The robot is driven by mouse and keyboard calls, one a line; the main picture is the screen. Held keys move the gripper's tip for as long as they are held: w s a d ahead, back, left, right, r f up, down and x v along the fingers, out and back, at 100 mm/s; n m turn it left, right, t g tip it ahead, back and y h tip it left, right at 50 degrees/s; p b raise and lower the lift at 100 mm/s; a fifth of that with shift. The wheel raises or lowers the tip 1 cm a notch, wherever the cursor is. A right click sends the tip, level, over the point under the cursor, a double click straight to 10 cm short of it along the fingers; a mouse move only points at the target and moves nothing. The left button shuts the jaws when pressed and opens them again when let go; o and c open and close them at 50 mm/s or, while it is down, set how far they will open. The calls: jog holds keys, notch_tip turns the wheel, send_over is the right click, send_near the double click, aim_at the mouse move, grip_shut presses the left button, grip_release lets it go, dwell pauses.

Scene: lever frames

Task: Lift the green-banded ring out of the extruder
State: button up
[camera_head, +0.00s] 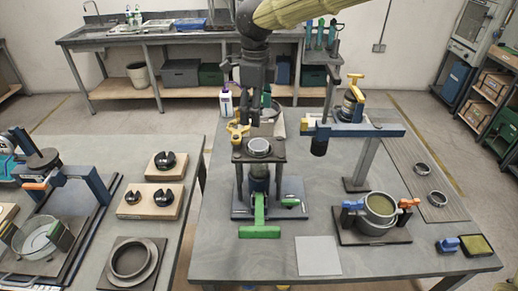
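The extruder (243,200) stands near the left side of the right-hand table. It is a grey upright frame on a base plate, with a top plate and a green T-shaped handle (260,229) at its front. A silver ring (258,147) sits at the opening of the top plate. I cannot make out a green band on it at this size. My gripper (254,123) points down just above and behind this ring in the picture. Its fingers look close together, but their gap is too small to read. I see nothing held between them.
A yellow clamp-like part (238,131) is close to my gripper's left. A blue beam on a post (365,130) stands to the right. A pot with blue and orange handles (381,207) sits at the front right. A pale square sheet (318,256) lies in front.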

jog(key=p, duration=0.1)
send_over(257, 149)
notch_tip(257, 149, down, 5)
jog(key=shift+w+a+r, duration=0.1)
jog(key=shift+a, duration=0.05)
jog(key=shift+s+f+p, duration=0.2)
jog(key=shift+f+p, duration=1.1)
jog(key=shift+f, duration=1.45)
jog(key=c, duration=1.2)
jog(key=shift+c, duration=0.2)
jog(key=shift+r, duration=0.1)
